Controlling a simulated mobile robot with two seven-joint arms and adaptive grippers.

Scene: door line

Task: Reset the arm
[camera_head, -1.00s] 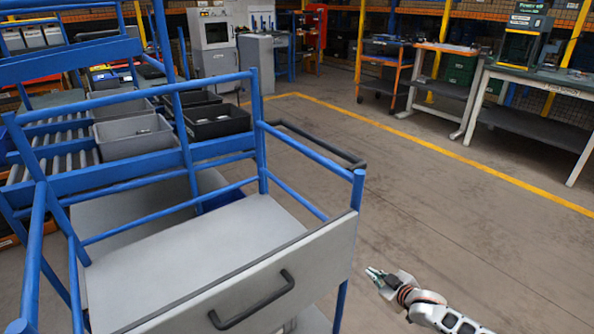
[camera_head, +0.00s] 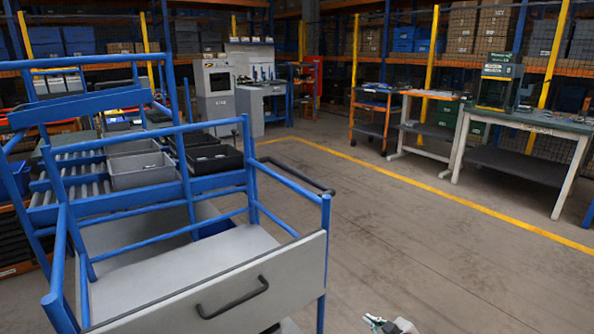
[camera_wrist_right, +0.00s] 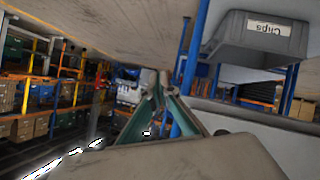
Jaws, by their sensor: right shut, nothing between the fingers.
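My right gripper (camera_head: 381,325) shows at the bottom edge of the head view, with only its tip and part of its body in frame. It is shut and empty, over the floor to the right of the blue-framed cart. In the right wrist view its fingers (camera_wrist_right: 163,85) come together at the tips with nothing between them. The rest of my right arm is cut off below the head view. My left gripper is in neither view.
A blue-framed cart with a grey panel (camera_head: 225,290) and black handle (camera_head: 233,297) stands at left. Grey (camera_head: 140,170) and black (camera_head: 214,159) bins sit behind it. Workbenches (camera_head: 520,160) line the back right. The floor (camera_head: 430,250) between is clear. A grey bin (camera_wrist_right: 255,38) shows in the wrist view.

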